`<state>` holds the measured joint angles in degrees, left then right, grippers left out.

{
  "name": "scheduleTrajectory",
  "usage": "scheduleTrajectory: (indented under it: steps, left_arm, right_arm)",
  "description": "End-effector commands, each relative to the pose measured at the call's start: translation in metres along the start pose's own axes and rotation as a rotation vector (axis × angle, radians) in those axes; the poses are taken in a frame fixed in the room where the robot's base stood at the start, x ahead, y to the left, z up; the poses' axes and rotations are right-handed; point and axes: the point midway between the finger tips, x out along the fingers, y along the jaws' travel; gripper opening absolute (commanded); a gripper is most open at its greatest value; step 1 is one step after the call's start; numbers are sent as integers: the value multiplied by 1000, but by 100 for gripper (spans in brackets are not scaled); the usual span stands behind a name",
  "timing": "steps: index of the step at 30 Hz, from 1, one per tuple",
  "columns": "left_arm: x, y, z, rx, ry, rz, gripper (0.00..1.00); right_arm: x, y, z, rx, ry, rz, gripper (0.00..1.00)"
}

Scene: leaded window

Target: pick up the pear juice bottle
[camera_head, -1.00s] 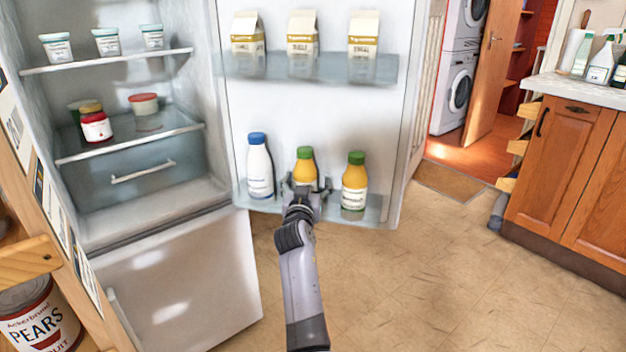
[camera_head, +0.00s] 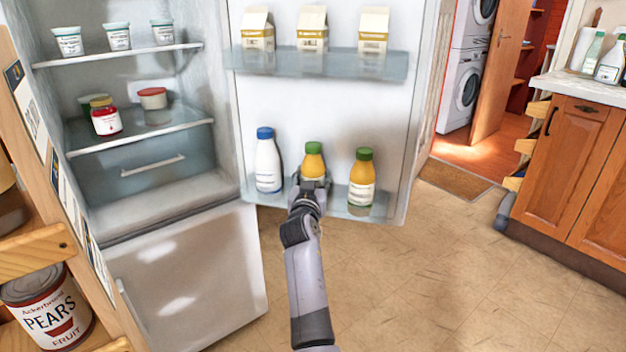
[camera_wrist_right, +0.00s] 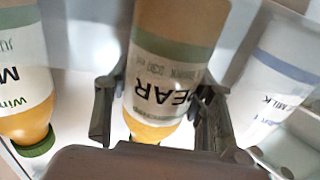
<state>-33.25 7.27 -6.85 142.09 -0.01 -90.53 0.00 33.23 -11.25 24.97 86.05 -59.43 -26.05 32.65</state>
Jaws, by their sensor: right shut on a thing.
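The pear juice bottle (camera_head: 313,161), orange-yellow with a green cap, stands upright in the middle of the fridge door's lower shelf (camera_head: 386,213). Its upside-down "PEAR" label faces the right wrist view (camera_wrist_right: 165,75). My right gripper (camera_head: 313,183) is shut on this bottle, with a finger on each side of it in the right wrist view (camera_wrist_right: 160,112). The gripper hides the bottle's lower part in the head view. I cannot see a gap under the bottle. My left gripper is not in view.
A similar green-capped bottle (camera_head: 361,184) stands close on the right, and a blue-capped milk bottle (camera_head: 268,165) on the left. Three cartons stand on the door shelf above (camera_head: 285,62). The floor (camera_head: 440,270) in front is clear.

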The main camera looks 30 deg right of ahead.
Motion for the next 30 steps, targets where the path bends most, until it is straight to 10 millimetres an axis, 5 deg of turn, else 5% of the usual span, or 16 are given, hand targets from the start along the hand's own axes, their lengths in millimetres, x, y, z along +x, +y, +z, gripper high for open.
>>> scheduleTrajectory:
  steps: [6, 14, 24, 30]
  left_arm:
    - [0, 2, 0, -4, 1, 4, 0]
    - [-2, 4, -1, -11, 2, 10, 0]
    - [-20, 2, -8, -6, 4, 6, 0]
    - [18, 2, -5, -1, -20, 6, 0]
  right_arm:
    - [0, 0, 0, 0, 1, 0, 8]
    - [0, 0, -5, 0, 5, 0, 8]
    - [0, 0, -65, 3, 7, 0, 8]
    - [0, 0, -93, 2, 5, 0, 8]
